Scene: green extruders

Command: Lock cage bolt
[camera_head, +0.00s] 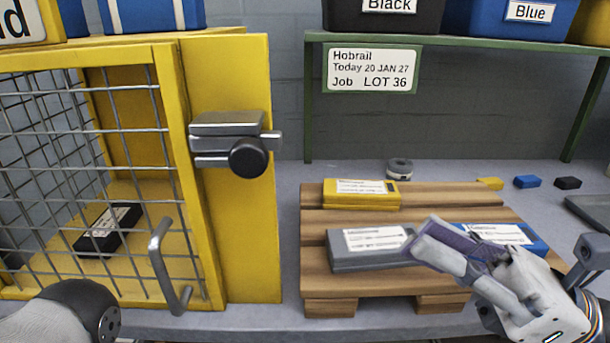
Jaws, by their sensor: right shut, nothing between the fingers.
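The yellow cage (230,250) stands at the left, its wire-mesh door (130,130) lying against the frame and apparently closed. A grey metal bolt (225,125) with a round black knob (248,157) is mounted at the door's right edge. A short bar end pokes out at the bolt's right; I cannot tell if it is engaged. A grey door handle (160,265) sits lower on the door. My right gripper (432,242) is shut and empty over the pallet, right of and below the bolt. My left arm enters at the bottom left; its gripper does not show.
A black labelled box (108,228) lies inside the cage. The wooden pallet (315,227) holds yellow (360,200), grey (372,262) and blue (525,242) labelled boxes. A green shelf (440,40) with bins stands behind. A grey roll and small coloured blocks lie at the back.

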